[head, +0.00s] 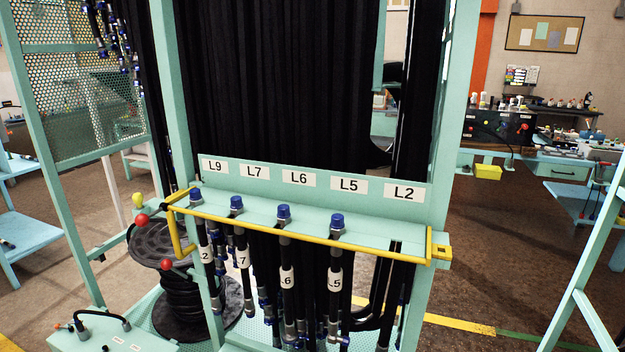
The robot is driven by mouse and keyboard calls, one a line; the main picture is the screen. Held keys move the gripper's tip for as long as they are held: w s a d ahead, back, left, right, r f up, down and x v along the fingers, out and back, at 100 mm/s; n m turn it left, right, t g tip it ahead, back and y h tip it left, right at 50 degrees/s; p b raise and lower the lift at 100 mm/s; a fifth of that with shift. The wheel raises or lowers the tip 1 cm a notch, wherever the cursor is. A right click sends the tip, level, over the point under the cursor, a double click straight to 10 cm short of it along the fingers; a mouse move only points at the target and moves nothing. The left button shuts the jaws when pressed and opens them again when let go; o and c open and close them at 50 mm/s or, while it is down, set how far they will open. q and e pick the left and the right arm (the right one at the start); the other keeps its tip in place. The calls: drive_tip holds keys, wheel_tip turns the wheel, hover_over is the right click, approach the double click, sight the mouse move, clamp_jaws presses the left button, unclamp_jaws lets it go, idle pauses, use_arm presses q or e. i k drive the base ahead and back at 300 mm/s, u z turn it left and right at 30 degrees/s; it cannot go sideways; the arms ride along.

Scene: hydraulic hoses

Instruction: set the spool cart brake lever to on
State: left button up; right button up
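A black hose spool (182,297) stands low at the left, partly behind the teal rack's left post. Around its top flange (160,243) are a red ball knob (142,220), a second red ball knob (166,265) and a yellow knob (138,199). I cannot tell which of these, if any, is the brake lever, nor its setting. A teal box (110,338) with a black handle and small white labels shows at the bottom left; its link to the spool is unclear. Neither of my grippers is in view.
A teal hose rack (300,205) with labels L9, L7, L6, L5, L2 fills the middle. A yellow bar (300,239) runs across its front, with blue-capped hoses hanging behind. Workbenches (560,165) stand at the back right. Open floor (500,270) lies to the right.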

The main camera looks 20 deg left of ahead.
sight(167, 264)
drive_tip(key=u, duration=2.1)
